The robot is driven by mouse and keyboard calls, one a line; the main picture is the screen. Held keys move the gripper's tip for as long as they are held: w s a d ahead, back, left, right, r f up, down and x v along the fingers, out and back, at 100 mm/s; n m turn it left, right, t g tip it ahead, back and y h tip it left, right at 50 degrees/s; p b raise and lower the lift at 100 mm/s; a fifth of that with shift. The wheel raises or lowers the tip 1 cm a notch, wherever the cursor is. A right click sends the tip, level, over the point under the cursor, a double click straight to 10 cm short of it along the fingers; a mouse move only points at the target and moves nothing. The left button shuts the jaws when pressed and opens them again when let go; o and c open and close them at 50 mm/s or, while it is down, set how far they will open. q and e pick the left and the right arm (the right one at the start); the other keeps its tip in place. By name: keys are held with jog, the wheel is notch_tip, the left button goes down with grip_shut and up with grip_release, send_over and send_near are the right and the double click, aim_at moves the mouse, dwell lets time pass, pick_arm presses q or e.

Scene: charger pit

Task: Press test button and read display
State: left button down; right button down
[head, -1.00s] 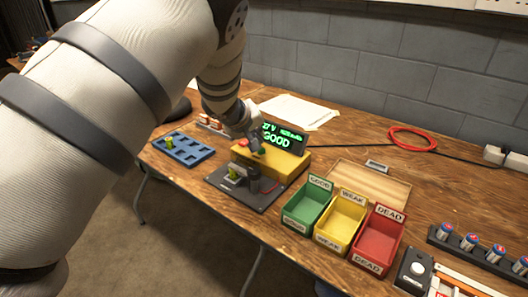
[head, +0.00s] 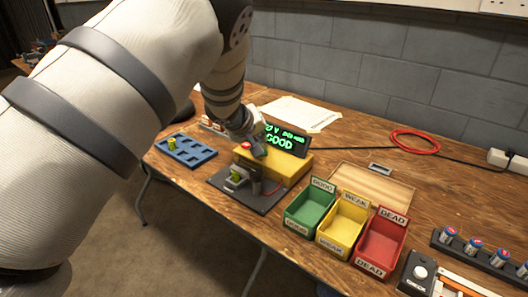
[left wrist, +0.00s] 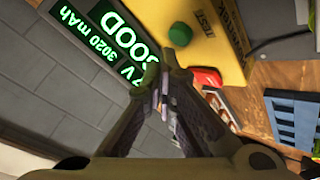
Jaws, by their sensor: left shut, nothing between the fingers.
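The yellow tester (head: 285,169) stands on the table with a black display (head: 287,141) lit in green. The display reads GOOD; in the left wrist view its screen (left wrist: 105,45) also shows 3020 mAh and a partly cut-off voltage ending in 7 V. The red button (head: 246,146) sits on the tester's top and also shows in the left wrist view (left wrist: 206,78), near a TEST label (left wrist: 205,22). My left gripper (head: 259,151) is shut and empty above the tester, beside the button; I cannot tell whether it touches. A green cell (head: 237,176) sits in the dark cradle in front.
Green (head: 309,212), yellow (head: 342,225) and red (head: 381,243) bins marked GOOD, WEAK and DEAD stand to the right. A blue tray (head: 190,153) lies left of the tester. A rack of blue cells (head: 475,249) is at far right. A red cable coil (head: 414,141) lies behind.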

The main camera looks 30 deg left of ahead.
pick_arm(q)
jog(key=shift+f, duration=0.2)
dwell(0.5)
jog(key=shift+f, duration=0.25)
